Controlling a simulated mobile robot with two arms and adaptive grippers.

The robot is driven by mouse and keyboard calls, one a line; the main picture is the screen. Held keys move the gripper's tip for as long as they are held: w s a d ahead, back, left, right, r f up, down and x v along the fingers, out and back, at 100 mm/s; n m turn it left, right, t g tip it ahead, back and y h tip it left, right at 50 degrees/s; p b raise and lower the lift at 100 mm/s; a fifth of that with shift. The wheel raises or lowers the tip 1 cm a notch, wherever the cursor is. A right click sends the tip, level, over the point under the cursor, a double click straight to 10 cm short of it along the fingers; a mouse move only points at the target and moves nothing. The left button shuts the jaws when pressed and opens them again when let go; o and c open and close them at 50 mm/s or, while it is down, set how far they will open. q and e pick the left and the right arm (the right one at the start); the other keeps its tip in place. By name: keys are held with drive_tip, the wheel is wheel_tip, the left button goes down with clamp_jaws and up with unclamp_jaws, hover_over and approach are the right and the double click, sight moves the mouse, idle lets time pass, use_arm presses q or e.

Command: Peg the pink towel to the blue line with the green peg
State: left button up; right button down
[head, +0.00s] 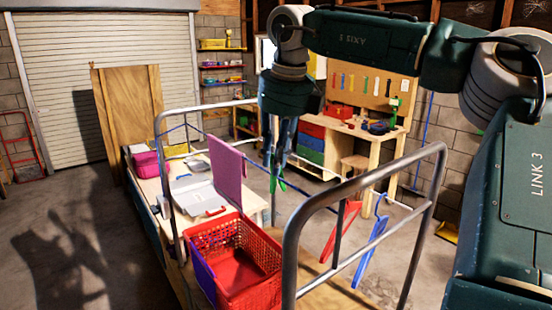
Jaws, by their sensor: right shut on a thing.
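The pink towel (229,172) hangs folded over the thin blue line (258,165) within the metal frame of the cart. My right gripper (277,172) points down from above, to the right of the towel and apart from it. It is shut on the green peg (277,184), which shows at its fingertips near the line's height in the picture. I cannot tell how far the peg is from the line in depth. My left gripper is not in view.
A red basket (243,270) stands on the cart below the towel. The cart's metal rails (290,255) rise around it. A workbench (385,138) stands behind; bare floor lies left.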

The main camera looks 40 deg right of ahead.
drive_tip(key=shift+r, duration=0.15)
drive_tip(key=shift+d+r+p, duration=0.1)
drive_tip(key=shift+r+p, duration=1.1)
drive_tip(key=shift+r, duration=1.4)
